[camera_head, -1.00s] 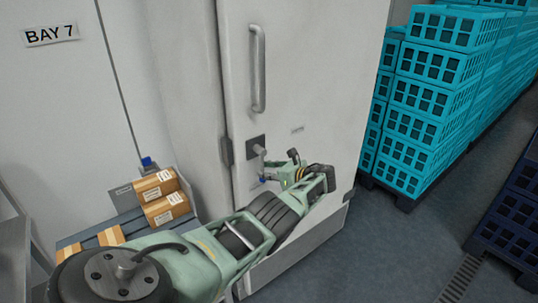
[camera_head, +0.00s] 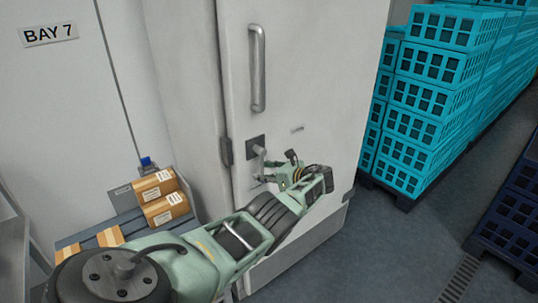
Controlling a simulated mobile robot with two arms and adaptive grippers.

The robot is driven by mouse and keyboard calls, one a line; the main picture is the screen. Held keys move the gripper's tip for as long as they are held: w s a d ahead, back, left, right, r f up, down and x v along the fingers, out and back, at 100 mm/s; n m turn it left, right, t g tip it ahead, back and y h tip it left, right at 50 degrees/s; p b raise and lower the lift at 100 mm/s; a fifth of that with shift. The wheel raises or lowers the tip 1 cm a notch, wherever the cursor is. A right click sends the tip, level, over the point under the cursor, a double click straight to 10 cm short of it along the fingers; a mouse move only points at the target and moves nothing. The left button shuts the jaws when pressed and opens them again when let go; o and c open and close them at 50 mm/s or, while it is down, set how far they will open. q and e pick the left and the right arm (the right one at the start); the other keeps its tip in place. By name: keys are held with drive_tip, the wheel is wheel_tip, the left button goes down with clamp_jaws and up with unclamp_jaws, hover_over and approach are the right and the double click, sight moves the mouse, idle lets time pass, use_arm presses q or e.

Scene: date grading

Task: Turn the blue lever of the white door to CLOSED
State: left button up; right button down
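The white door (camera_head: 318,75) stands at the centre, with a tall grey handle (camera_head: 258,68) on its upper part. Below the handle is a dark square plate with a grey lever (camera_head: 259,150) pointing down and slightly right. The blue part of the lever is not clearly visible now, hidden at my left gripper. My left gripper (camera_head: 268,178) is at the lever's lower end, in front of the door, its arm reaching in from the lower left. Whether its fingers touch or hold the lever, I cannot tell. My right gripper is not in view.
Cardboard boxes (camera_head: 158,187) sit low at the left, near a small blue object (camera_head: 148,163). A BAY 7 sign (camera_head: 49,35) is on the left wall. Turquoise crates (camera_head: 425,95) stand stacked on a dark pallet at the right. The floor (camera_head: 400,240) between is clear.

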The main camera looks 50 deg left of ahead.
use_arm(q)
drive_tip(key=v, duration=1.2)
drive_tip(key=shift+f, duration=0.1)
drive_tip(key=s+d+f+t+h, duration=0.1)
drive_tip(key=s+d+f, duration=0.1)
drive_tip(key=f, duration=0.8)
drive_tip(key=s+d+f+t+h, duration=0.1)
drive_tip(key=s+d+f+h, duration=0.1)
drive_tip(key=f, duration=0.9)
drive_tip(key=s+d+f+n+h, duration=0.15)
drive_tip(key=s+d+f, duration=0.35)
drive_tip(key=f, duration=0.5)
drive_tip(key=s+d+f+n+h, duration=0.1)
drive_tip(key=s+d+f+h, duration=0.2)
drive_tip(key=s+f, duration=0.6)
drive_tip(key=s+d+f+n+h, duration=0.2)
drive_tip(key=s+d+f+n, duration=0.2)
drive_tip(key=s, duration=0.7)
drive_tip(key=s+d+f+n+h+b, duration=0.1)
drive_tip(key=s+d+f+n+h, duration=0.1)
drive_tip(key=s+d+f, duration=0.4)
drive_tip(key=s+d+f+n+h, duration=0.2)
drive_tip(key=s+d+f+n, duration=0.3)
drive_tip(key=s, duration=1.2)
drive_tip(key=shift+d+f+n+t+b, duration=0.25)
drive_tip(key=shift+f+n+t+b, duration=0.1)
drive_tip(key=shift+f, duration=0.5)
